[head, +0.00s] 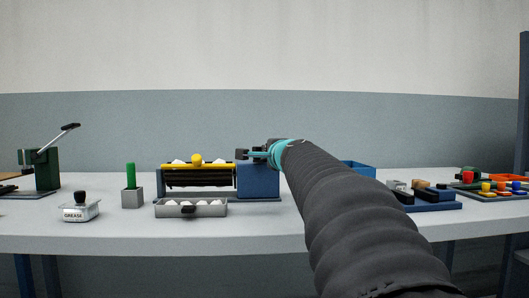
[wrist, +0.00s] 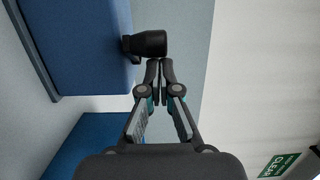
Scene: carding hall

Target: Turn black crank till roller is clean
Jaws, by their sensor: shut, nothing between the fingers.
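The carding unit's dark roller (head: 198,178) lies under a yellow bar (head: 180,166), with white tufts showing above it. A blue housing (head: 257,182) stands at its right end. In the wrist view a black knob, apparently the crank's (wrist: 150,43), sticks out beside a blue face (wrist: 85,40). My gripper (wrist: 159,64) is shut and empty, its fingertips just short of the knob; I cannot tell whether they touch. In the head view my gripper (head: 250,154) is above the blue housing, and the crank cannot be made out. Whether the roller is clean is too small to tell.
A grey tray (head: 163,211) with white balls sits before the roller. A grease tin (head: 80,213) and a green-handled tool in a grey block (head: 131,197) stand left. Left is a green lever press (head: 46,168). A blue bin (head: 362,169) and a blue tool board (head: 437,205) stand right.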

